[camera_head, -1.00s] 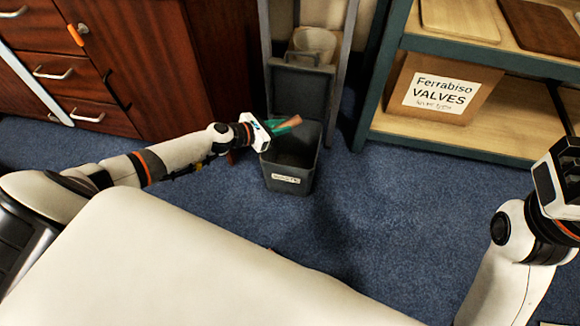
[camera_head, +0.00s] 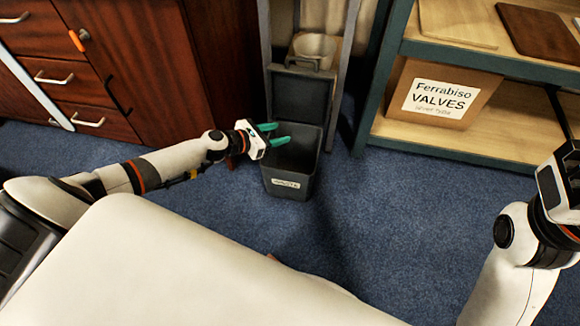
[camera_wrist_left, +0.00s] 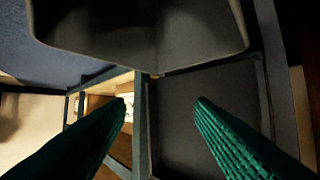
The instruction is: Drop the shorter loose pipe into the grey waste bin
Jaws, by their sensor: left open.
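The grey waste bin (camera_head: 289,185) stands upright on the carpet, with a white label on its front. My left gripper (camera_head: 281,133) is open and empty, its green fingers over the bin's mouth at the back left. In the left wrist view the fingers are spread apart with nothing between them, and a dark grey bin (camera_wrist_left: 140,35) fills the top. The copper-coloured pipe is not visible now; the bin's inside is dark and its contents cannot be made out. My right gripper's body (camera_head: 560,185) is at the right edge, its fingers not visible.
A grey stand (camera_head: 300,95) with a pale container (camera_head: 314,48) is behind the bin. A wooden drawer cabinet (camera_head: 150,60) is at the left. A shelf (camera_head: 440,142) with a cardboard box (camera_head: 440,95) labelled VALVES is at the right. The carpet (camera_head: 400,220) in front is clear.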

